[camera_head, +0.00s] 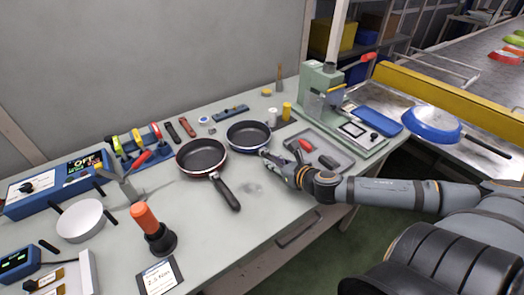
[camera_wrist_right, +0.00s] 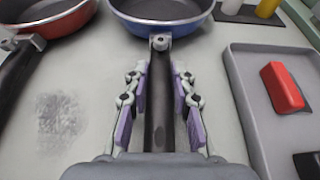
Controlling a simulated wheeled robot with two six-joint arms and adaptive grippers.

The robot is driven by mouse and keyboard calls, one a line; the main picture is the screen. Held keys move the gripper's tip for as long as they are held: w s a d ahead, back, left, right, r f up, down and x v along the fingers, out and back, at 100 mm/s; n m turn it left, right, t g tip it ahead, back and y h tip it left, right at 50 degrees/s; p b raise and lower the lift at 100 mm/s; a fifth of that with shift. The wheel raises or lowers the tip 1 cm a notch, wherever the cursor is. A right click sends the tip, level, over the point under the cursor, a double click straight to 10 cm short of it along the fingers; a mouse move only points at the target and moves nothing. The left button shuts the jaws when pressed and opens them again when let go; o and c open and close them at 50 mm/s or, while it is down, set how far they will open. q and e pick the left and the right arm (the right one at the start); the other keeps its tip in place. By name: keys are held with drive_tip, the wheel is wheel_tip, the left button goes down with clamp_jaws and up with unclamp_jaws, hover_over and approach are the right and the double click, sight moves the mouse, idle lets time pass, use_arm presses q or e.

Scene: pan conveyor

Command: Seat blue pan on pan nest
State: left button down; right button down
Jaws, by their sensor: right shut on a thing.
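The blue pan (camera_head: 249,135) has a dark inside and a blue rim, and sits upright on the grey bench right of the red pan. In the right wrist view the blue pan (camera_wrist_right: 162,9) is at the top, its dark handle running down toward me. My right gripper (camera_head: 271,158) reaches in from the right and is shut on that handle; in the wrist view its purple finger pads (camera_wrist_right: 160,105) flank the handle. I cannot tell for sure which thing is the pan nest. My left gripper is not in view.
A red pan (camera_head: 202,156) lies left, its handle toward the front. A grey tray (camera_head: 318,143) with red and dark items is right of the gripper. A green press (camera_head: 321,90) stands behind it. Another blue pan (camera_head: 432,121) lies far right. An orange-handled tool (camera_head: 146,218) stands front left.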

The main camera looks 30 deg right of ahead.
sight(266, 149)
drive_tip(key=shift+r+p, duration=0.45)
wheel_tip(266, 149, up, 3)
drive_tip(key=p, duration=0.2)
drive_tip(key=shift+f+p, duration=0.1)
drive_tip(key=shift+p, duration=0.2)
drive_tip(key=s+a+r+p, duration=0.6)
drive_tip(key=s+r+p, duration=0.3)
drive_tip(key=s+p, duration=0.3)
drive_tip(key=shift+s+r+p, duration=0.15)
drive_tip(key=shift+s+p, duration=0.15)
drive_tip(key=shift+p, duration=0.2)
